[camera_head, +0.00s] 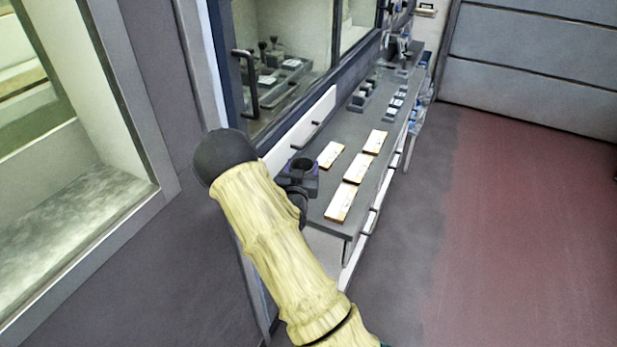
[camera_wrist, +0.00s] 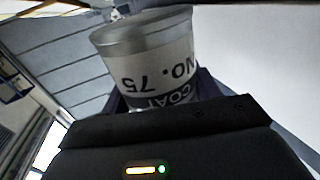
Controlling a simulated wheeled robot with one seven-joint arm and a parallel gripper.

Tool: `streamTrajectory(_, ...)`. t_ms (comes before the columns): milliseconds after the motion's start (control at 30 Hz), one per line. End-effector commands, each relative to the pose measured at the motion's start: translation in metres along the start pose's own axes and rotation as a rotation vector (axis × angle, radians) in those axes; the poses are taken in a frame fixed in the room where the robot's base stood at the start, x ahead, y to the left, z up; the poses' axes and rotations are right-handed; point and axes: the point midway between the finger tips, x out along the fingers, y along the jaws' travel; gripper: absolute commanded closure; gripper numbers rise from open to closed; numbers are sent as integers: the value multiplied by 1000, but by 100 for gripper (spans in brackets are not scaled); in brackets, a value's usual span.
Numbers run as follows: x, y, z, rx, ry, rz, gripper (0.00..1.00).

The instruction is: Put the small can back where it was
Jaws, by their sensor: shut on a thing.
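The small can (camera_wrist: 152,62) is grey and white, with a label reading "COAT NO. 75" that appears upside down in the wrist view. My gripper (camera_wrist: 160,95) is shut on it, with dark purple fingers at its two sides. In the head view my gripper (camera_head: 299,180) is over the near end of the grey bench (camera_head: 325,187), just past my yellowish sleeved arm. The dark round top of the can (camera_head: 303,166) shows between the fingers there. I cannot tell whether the can touches the bench, as its lower part is hidden.
Several pale boards (camera_head: 341,203) lie on the bench. Small dark trays (camera_head: 362,97) with items stand farther along it. A glazed booth (camera_head: 290,60) with a dark handle (camera_head: 250,85) borders the bench at left. The floor (camera_head: 520,220) at right is clear.

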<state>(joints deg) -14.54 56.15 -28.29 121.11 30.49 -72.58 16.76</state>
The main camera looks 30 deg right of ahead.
Motion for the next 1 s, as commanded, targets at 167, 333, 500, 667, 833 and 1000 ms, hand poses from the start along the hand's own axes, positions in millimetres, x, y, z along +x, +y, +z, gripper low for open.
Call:
streamTrajectory(167, 0, 0, 14, 0, 1, 1, 65)
streamTrajectory(333, 0, 0, 14, 1, 1, 1, 65)
streamTrajectory(500, 0, 0, 17, 0, 0, 0, 65)
streamTrajectory(667, 0, 0, 36, -2, -3, -1, 65)
streamTrajectory(833, 0, 0, 53, 0, 0, 0, 65)
streamTrajectory(1000, 0, 0, 56, 1, 1, 0, 65)
